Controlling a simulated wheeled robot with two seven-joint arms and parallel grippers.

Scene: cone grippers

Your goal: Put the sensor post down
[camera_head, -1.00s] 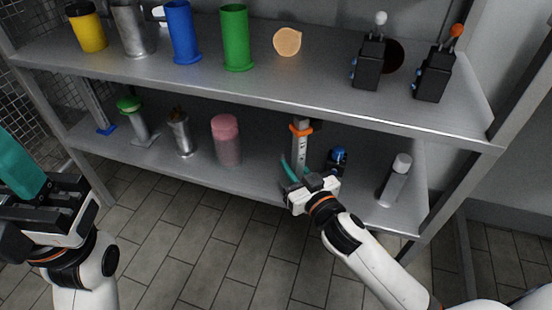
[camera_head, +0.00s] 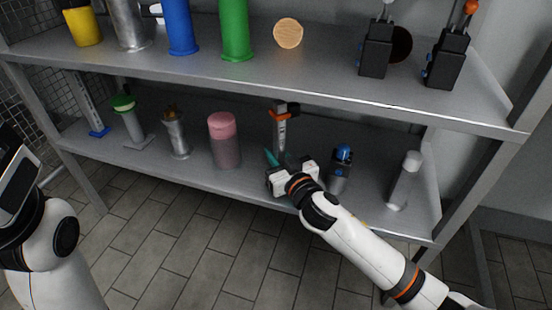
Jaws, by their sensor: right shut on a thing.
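The sensor post (camera_head: 281,132) is a slim grey upright with an orange collar and a black piece on top. It stands nearly upright over the lower shelf (camera_head: 205,177), between the pink-topped jar and the blue-topped device. My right gripper (camera_head: 282,160), with teal fingers, is shut on its lower part. The gripper hides the post's foot, so I cannot tell whether it touches the shelf. My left gripper (camera_head: 18,182) shows only in part at the left edge; its fingers are out of view.
The pink-topped jar (camera_head: 224,145) is close left of the post, the blue-topped device (camera_head: 340,170) close right. A white-capped cylinder (camera_head: 404,180) stands at the shelf's right end. The upper shelf (camera_head: 310,85) runs above, with a green cylinder (camera_head: 236,30) and other things on it.

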